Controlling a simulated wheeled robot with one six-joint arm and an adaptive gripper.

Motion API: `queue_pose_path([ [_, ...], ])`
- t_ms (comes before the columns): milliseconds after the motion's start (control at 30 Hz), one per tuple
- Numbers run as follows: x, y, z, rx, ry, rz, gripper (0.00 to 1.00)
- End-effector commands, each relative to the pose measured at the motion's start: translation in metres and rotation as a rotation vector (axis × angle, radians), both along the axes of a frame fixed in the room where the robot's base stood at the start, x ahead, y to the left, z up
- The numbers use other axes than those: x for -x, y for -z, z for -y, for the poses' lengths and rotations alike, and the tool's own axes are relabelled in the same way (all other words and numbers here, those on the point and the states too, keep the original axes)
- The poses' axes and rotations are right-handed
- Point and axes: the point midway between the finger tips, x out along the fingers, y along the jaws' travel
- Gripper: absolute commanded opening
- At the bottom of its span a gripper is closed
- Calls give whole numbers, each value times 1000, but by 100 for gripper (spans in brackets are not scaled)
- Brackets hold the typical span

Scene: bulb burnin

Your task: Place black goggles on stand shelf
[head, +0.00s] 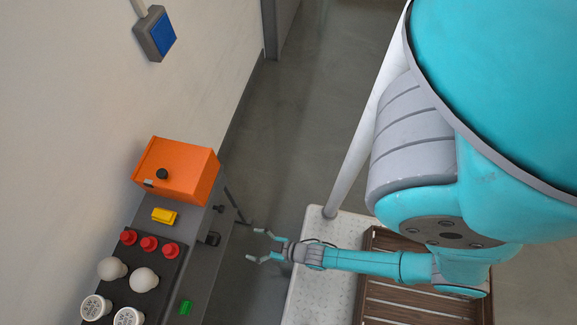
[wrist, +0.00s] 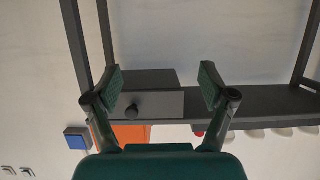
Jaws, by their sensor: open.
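My gripper (head: 254,246) is open and empty, held out to the right of the bench in the head view. In the wrist view its two fingers (wrist: 160,80) stand wide apart with nothing between them. Beyond them is a dark grey stand with a shelf (wrist: 265,103) and a grey drawer-like box (wrist: 160,104) with a black knob. I cannot make out the black goggles for certain in either view. A small black item (head: 211,238) sits at the bench's right side in the head view, too small to identify.
An orange box (head: 185,172), a yellow block (head: 164,216), red buttons (head: 149,243) and white bulbs (head: 144,280) are on the bench. A blue wall panel (head: 158,35) hangs above. A slatted brown crate (head: 400,305) rests on a pale platform (head: 315,280). Open floor (head: 310,130) lies beyond.

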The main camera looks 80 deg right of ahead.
Motion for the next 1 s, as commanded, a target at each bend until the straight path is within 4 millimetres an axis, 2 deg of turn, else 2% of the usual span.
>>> queue_pose_path([
  [33,17,-18,-1,0,0,2,82],
  [100,34,-45,-1,1,0,10,82],
  [167,48,-70,-1,1,0,15,82],
  [300,76,-131,-2,2,-2,29,82],
  [367,87,-160,-2,1,-1,36,82],
  [500,106,-230,-2,-1,-2,50,82],
  [700,121,-320,-2,-2,-5,68,82],
  [833,124,-354,-3,-3,-6,75,82],
  [1000,125,-369,-3,-4,-6,78,82],
])
